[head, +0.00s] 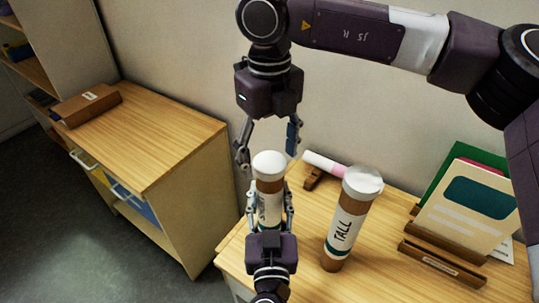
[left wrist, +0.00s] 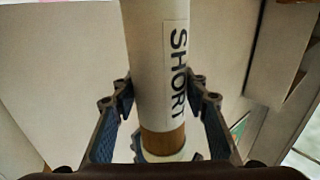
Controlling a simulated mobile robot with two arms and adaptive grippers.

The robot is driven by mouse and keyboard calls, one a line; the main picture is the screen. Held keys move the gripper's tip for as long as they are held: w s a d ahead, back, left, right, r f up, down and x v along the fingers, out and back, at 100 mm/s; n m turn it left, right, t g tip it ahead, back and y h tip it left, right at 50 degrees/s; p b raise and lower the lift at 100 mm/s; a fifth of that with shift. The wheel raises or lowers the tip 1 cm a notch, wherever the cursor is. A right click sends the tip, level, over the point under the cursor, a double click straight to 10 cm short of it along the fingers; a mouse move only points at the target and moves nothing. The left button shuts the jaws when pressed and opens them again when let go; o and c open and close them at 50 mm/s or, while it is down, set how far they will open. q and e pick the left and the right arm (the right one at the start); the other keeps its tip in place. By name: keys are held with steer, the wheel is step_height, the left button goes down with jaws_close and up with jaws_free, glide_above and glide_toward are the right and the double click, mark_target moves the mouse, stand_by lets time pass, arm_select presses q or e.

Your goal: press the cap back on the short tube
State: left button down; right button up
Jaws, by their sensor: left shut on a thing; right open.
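The short tube (head: 266,205) is a brown cardboard tube with a white label, upright at the table's left part. Its label reads SHORT in the left wrist view (left wrist: 178,70). A white cap (head: 269,162) sits at its top; I cannot tell whether it is fully seated. My left gripper (head: 269,198) is shut around the tube's body from the near side. My right gripper (head: 267,153) points down from above, open, its fingers spread on either side of the cap and apart from it.
The tall tube (head: 345,225), white-capped, stands just right. Behind the tubes, a white and pink roll (head: 325,163) rests on a wooden block (head: 313,180). Boards (head: 470,205) and a wooden holder (head: 440,263) stand at right. A separate cabinet (head: 160,140) bears a brown box (head: 88,103).

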arm_select(q)
steer(key=c, duration=1.1)
jaws_free()
arm_select(e)
step_height(320, 180, up, 11)
steer(key=shift+r, duration=0.2)
arm_select(q)
steer(key=shift+s, duration=0.1)
steer(key=shift+s, duration=0.3)
steer(key=s, duration=1.1)
steer(key=shift+s+d, duration=0.1)
